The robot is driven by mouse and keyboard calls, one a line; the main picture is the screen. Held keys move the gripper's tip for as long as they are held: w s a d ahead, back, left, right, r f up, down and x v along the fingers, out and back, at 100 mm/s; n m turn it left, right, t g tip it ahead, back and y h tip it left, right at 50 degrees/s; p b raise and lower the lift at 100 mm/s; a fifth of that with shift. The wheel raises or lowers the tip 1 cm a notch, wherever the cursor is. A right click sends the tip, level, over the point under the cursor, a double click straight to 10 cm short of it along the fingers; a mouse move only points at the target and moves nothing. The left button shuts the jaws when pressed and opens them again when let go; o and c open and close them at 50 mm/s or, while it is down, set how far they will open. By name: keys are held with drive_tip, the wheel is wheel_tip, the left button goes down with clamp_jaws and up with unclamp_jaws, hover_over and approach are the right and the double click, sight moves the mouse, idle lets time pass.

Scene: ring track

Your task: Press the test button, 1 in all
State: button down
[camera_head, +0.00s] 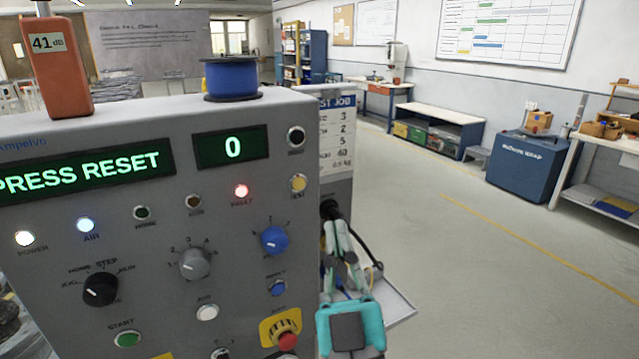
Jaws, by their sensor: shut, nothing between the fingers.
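A grey control panel (100,235) fills the left half of the view. A yellow button (299,183) sits near its right edge, with a small blurred label below that seems to read TEST. The green display (85,172) reads PRESS RESET, and the counter display (233,148) reads 0. A red lamp (241,191) labelled FAULT is lit. A blue button (278,287) with a hard-to-read label is lower on the right side. My gripper (331,212) is shut and empty, just right of the panel's edge, apart from the yellow button in the picture.
A red emergency stop (287,340) on a yellow plate is low on the panel. Knobs, including a blue one (274,240), stick out. A blue spool (232,78) and an orange sound meter (58,65) stand on top. A job sign (338,130) is behind. The floor at right is open.

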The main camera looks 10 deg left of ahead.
sight(298, 184)
drive_tip(key=shift+w+d+r, duration=0.1)
drive_tip(key=shift+r, duration=0.7)
drive_tip(key=shift+w+a, duration=0.8)
drive_tip(key=shift+w, duration=0.4)
drive_tip(key=shift+w+a, duration=0.85)
drive_tip(key=shift+w, duration=0.4)
drive_tip(key=shift+w+a, duration=0.8)
drive_tip(key=shift+w, duration=0.4)
drive_tip(key=shift+w+a, duration=0.1)
drive_tip(key=shift+w, duration=0.05)
drive_tip(key=shift+w+a, duration=0.15)
drive_tip(key=shift+w, duration=0.05)
drive_tip(key=shift+w+a, duration=0.2)
drive_tip(key=shift+w, duration=0.15)
drive_tip(key=shift+s+d, duration=0.5)
drive_tip(key=shift+s, duration=0.2)
